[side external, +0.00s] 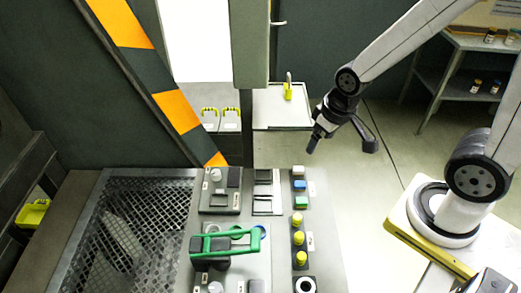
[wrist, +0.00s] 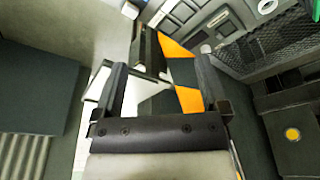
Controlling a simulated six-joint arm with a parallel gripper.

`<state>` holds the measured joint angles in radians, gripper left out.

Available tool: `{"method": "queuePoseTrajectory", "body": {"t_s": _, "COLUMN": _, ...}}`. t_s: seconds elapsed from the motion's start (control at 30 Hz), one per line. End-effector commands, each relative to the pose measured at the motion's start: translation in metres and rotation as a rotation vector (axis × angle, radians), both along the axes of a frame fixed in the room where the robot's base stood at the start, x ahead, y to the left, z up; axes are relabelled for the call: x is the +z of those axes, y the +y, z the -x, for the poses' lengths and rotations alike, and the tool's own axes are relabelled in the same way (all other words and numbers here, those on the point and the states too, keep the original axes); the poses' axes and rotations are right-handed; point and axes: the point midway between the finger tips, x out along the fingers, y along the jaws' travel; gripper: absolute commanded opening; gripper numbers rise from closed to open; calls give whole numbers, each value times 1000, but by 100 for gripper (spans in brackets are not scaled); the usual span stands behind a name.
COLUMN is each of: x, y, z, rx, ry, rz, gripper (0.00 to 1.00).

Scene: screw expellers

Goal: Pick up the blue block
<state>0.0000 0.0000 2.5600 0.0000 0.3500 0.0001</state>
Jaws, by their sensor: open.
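The blue block (side external: 299,185) is a small piece on the grey panel in the side external view, between a white block (side external: 298,171) and a green block (side external: 301,202). I cannot make it out in the wrist view. My gripper (side external: 316,138) hangs in the air above and slightly right of the blue block in the picture, apart from it. In the wrist view my gripper (wrist: 163,88) shows two dark fingers spread wide, with nothing held between them.
Yellow knobs (side external: 299,239) stand in front of the blocks on the panel. A green handle (side external: 225,242) rises at its left, next to a metal grating (side external: 125,235). A grey post (side external: 249,60) stands behind. A shelf (side external: 470,70) with small jars is at the back right.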

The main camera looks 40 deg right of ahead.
Motion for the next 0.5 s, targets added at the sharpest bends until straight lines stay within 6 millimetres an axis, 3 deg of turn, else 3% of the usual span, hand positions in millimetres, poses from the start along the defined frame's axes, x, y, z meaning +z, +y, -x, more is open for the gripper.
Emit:
{"method": "queuePoseTrajectory", "body": {"t_s": 0.27, "x": -8, "y": -2, "z": -7, "rx": -54, "ry": 17, "rz": -11, "gripper": 94}}
{"method": "queuePoseTrajectory", "body": {"t_s": 0.5, "x": -34, "y": -9, "z": -25, "rx": -210, "ry": 66, "rz": -37, "gripper": 94}}
